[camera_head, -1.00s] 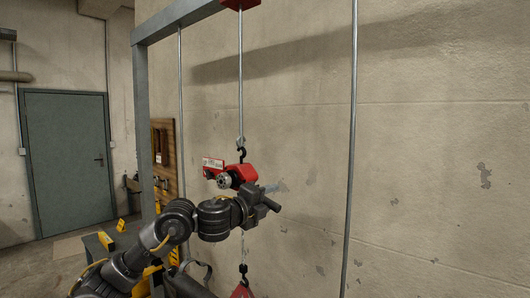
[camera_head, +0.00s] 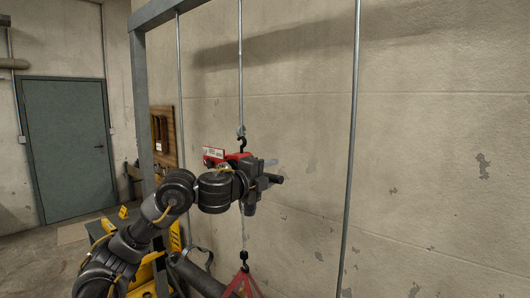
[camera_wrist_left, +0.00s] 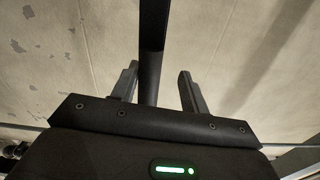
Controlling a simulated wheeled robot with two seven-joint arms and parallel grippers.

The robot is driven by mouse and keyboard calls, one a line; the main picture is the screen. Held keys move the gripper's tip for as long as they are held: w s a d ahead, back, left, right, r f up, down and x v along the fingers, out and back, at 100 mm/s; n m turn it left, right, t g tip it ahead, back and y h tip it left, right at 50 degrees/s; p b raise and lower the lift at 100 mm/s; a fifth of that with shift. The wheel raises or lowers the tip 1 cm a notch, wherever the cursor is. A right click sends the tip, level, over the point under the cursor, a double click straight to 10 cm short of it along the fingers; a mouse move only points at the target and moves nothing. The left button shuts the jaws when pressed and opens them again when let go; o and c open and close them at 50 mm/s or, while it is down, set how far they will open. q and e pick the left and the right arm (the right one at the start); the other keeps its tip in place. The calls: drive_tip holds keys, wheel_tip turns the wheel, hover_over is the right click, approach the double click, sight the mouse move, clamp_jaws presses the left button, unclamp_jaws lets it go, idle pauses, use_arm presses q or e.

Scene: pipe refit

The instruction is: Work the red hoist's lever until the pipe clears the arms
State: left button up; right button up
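The red hoist (camera_head: 214,153) hangs from a hook in the head view, its body mostly hidden behind my left wrist. My left gripper (camera_head: 272,171) is in front of and right of it. In the left wrist view, a dark bar, seemingly the lever (camera_wrist_left: 152,45), runs between the two fingers of my left gripper (camera_wrist_left: 160,88). The fingers are apart, with a clear gap on the bar's right side. Below, a hook holds a red triangular sling (camera_head: 243,286) beside a dark pipe (camera_head: 196,277), cut off by the lower edge. My right gripper is not in view.
A grey steel frame post (camera_head: 142,100) stands left of the hoist. Thin vertical rods (camera_head: 354,130) flank it, close to the concrete wall (camera_head: 440,150). Yellow parts (camera_head: 148,275) are low behind my left arm. A green door (camera_head: 68,150) is far left.

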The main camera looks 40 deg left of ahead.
use_arm(q)
drive_tip(key=shift+r, duration=0.1)
drive_tip(key=shift+a+r+n, duration=0.2)
drive_tip(key=shift+r+n, duration=0.2)
drive_tip(key=shift+r, duration=0.55)
drive_tip(key=shift+a+r+n, duration=0.2)
drive_tip(key=shift+r+n, duration=0.2)
drive_tip(key=shift+r, duration=0.55)
drive_tip(key=shift+f, duration=0.1)
drive_tip(key=f+b, duration=0.1)
drive_tip(key=f, duration=0.1)
drive_tip(key=f+m+b, duration=0.1)
drive_tip(key=shift+d+b, duration=0.25)
drive_tip(key=shift+b, duration=0.05)
drive_tip(key=shift+d+f+m+b, duration=0.2)
drive_tip(key=shift+f+m+b, duration=0.1)
drive_tip(key=shift+f, duration=0.25)
